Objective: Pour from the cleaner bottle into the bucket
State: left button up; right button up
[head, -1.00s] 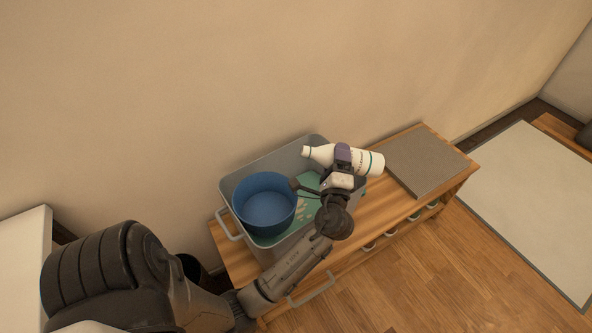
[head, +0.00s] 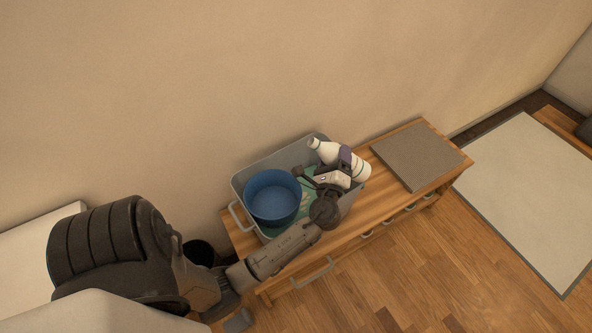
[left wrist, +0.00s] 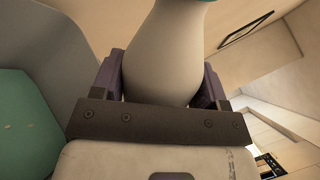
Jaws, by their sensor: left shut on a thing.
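The white cleaner bottle (head: 326,151) is tilted above the right part of the grey tub, its narrow neck pointing up and to the left. My left gripper (head: 344,160) is shut around the bottle's body. The left wrist view shows the bottle (left wrist: 165,55) between both fingers. The blue bucket (head: 273,197) stands inside the grey tub, to the left of the bottle. The bottle's mouth is apart from the bucket and to its upper right. No liquid is seen coming out. My right gripper is not in view.
The grey tub (head: 262,165) with side handles stands on a wooden bench (head: 383,203). A grey flat board (head: 415,157) lies on the bench's right end. A wall runs close behind. A dark round bin (head: 198,252) stands left of the bench.

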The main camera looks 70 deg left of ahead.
pick_arm(q)
jog(key=shift+s+a+r+m+h+p, duration=0.1)
jog(key=shift+s+r+m+h+p, duration=0.2)
jog(key=shift+m+p, duration=0.8)
jog(key=shift+s+a+r+m+h+p, duration=0.1)
jog(key=shift+r+m+h+p, duration=0.4)
jog(key=shift+p, duration=1.05)
jog(key=m+p, duration=0.2)
jog(key=w+m+p, duration=0.1)
jog(key=p, duration=0.2)
jog(key=shift+d+f+m+h, duration=0.2)
jog(key=shift+m+h, duration=0.1)
jog(key=shift+m, duration=0.1)
notch_tip(320, 180, down, 6)
jog(key=shift+w+m+b, duration=0.1)
jog(key=shift+m+b, duration=0.7)
jog(key=shift+m, duration=0.2)
jog(key=shift+r+m+h+p, duration=0.3)
jog(key=shift+p, duration=0.4)
jog(key=shift+d+f+m+p, duration=0.1)
jog(key=shift+f+m+p, duration=0.05)
jog(key=shift+m+p, duration=0.35)
jog(key=shift+w+f+p, duration=0.1)
jog(key=shift+f+p, duration=0.1)
jog(key=shift+p, duration=0.2)
